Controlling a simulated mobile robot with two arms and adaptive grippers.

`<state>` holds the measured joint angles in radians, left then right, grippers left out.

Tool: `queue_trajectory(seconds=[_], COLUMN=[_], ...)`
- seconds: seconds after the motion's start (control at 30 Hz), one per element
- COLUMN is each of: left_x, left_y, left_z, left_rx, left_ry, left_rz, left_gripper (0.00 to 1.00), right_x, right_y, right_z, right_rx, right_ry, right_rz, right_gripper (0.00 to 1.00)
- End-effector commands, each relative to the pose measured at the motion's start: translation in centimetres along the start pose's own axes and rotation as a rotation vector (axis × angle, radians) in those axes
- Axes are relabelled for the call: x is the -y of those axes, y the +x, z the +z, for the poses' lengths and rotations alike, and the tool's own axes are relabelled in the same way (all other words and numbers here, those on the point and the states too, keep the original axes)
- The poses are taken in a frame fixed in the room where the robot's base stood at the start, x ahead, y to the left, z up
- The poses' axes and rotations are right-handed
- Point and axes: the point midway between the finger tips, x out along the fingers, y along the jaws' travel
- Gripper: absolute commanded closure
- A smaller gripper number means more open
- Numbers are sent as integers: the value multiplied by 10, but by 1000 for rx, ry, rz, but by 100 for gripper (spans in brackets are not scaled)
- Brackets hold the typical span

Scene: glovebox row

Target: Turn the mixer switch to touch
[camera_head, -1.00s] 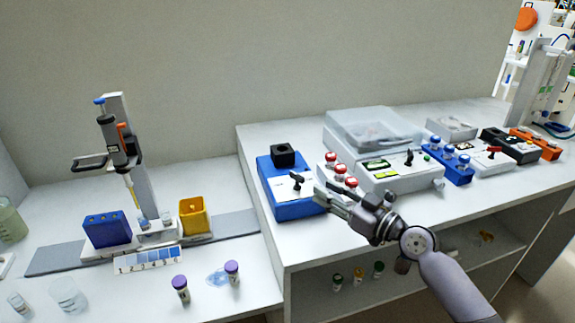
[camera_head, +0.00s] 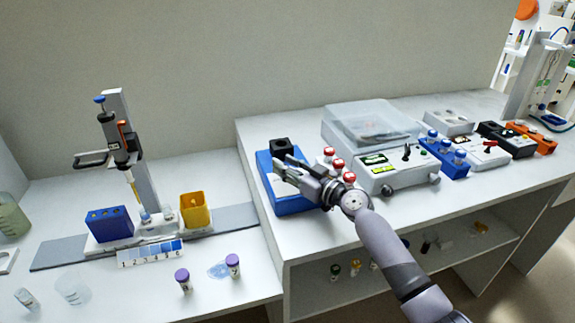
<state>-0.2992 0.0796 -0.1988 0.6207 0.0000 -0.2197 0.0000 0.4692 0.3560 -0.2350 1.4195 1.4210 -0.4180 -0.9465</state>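The mixer (camera_head: 291,205) is a blue box with a black cup (camera_head: 281,147) on top, at the left end of the raised bench. Its front panel and black switch are covered by my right gripper (camera_head: 281,166). The gripper's fingertips are over the panel, just in front of the black cup. I cannot tell whether the fingers touch the switch or are closed on it. My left gripper is not in view.
Red-capped vials (camera_head: 338,164) stand close to the right of my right gripper. A white device with a black knob (camera_head: 398,175) and a blue rack (camera_head: 446,163) are further right. A lower bench with a stand (camera_head: 142,150) is at the left.

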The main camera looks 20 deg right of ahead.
Motion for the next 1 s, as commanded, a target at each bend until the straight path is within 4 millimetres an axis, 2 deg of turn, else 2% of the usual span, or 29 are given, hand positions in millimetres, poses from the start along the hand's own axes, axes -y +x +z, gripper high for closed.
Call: queue_trajectory(seconds=[0.07, 0.5, 0.87, 1.0], left_x=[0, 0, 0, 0], left_y=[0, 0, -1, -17], left_z=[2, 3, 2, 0], left_rx=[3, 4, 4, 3], left_ry=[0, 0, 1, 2], left_rz=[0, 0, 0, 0], left_gripper=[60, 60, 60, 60], right_x=[0, 0, 0, -1], right_y=[0, -1, -1, 0], right_z=[0, 0, 0, -4], right_rx=[0, 0, 1, 5], right_ry=[0, 0, 0, 3], right_rz=[0, 0, 3, 47], right_gripper=[71, 100, 100, 100])
